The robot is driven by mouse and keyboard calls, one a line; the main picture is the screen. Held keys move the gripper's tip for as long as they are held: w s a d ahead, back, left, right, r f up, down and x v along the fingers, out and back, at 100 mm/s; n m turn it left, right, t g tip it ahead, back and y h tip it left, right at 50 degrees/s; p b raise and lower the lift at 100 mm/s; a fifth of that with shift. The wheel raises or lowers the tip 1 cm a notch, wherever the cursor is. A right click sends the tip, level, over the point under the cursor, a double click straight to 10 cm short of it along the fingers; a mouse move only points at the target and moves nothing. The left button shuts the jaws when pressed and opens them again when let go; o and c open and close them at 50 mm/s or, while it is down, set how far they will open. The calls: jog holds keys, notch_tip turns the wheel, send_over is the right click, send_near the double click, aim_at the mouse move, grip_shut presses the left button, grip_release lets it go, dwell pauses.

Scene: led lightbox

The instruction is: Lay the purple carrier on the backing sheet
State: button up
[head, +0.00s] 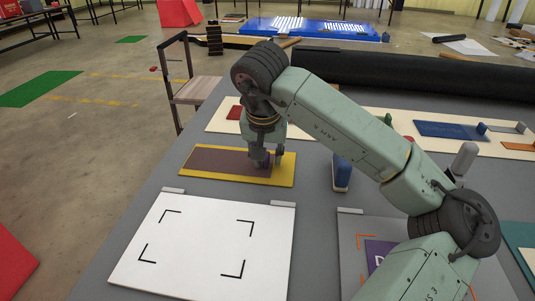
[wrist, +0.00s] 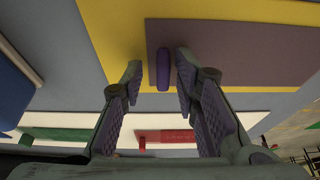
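A dull purple flat carrier (head: 218,160) lies on a yellow board (head: 285,176) at the table's left side. A purple grip bar (wrist: 163,72) stands at the near end of the plate in the wrist view, where the plate (wrist: 240,50) and yellow board (wrist: 110,30) also show. My gripper (head: 262,162) points down over the plate's right end. In the wrist view my open fingers (wrist: 158,75) are on either side of the bar, with gaps showing. A white sheet (head: 195,270) with black corner marks lies in front of the yellow board, bare.
A blue upright block (head: 341,173) stands right of the yellow board. A grey board with orange corner marks (head: 350,285) holds a purple panel (head: 377,258) with a letter, partly hidden by my arm. Cream strips with coloured plates (head: 438,130) lie behind. Grey tabs (head: 283,204) edge the white sheet.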

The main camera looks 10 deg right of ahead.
jog(key=shift+r, duration=0.2)
jog(key=b+v, duration=0.1)
jog(key=v, duration=1.1)
jog(key=shift+d, duration=0.1)
